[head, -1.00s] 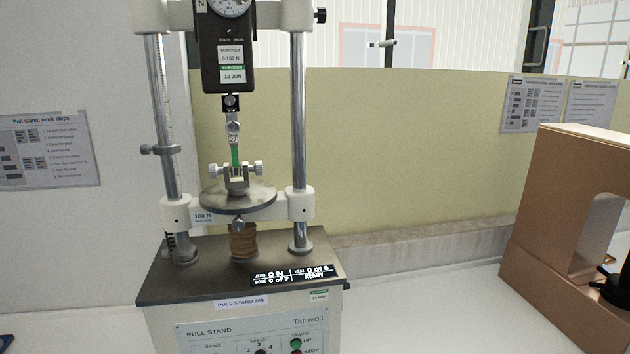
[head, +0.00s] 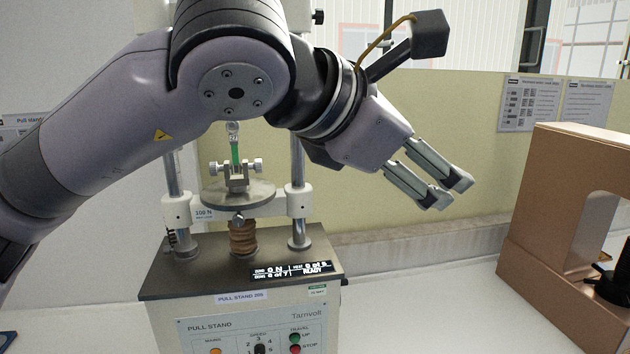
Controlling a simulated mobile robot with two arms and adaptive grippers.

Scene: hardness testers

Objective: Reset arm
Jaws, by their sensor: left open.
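My left gripper (head: 454,192) is open, with nothing between its two grey fingers. It is in the air to the right of the pull stand (head: 240,293), clear of it, and points down to the right. My left arm crosses in front of the stand's upper part and hides the force gauge and the tops of the columns. A green strip (head: 235,153) stands upright in the small clamp (head: 236,178) above the round plate (head: 239,199). The stand's display (head: 292,270) is lit and shows READY. My right gripper is not in view.
A copper-coloured machine (head: 553,225) stands at the right, with a black part (head: 610,285) in its opening. The white bench (head: 425,308) is bare between it and the stand. Printed sheets (head: 530,103) hang on the yellow-green panel behind.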

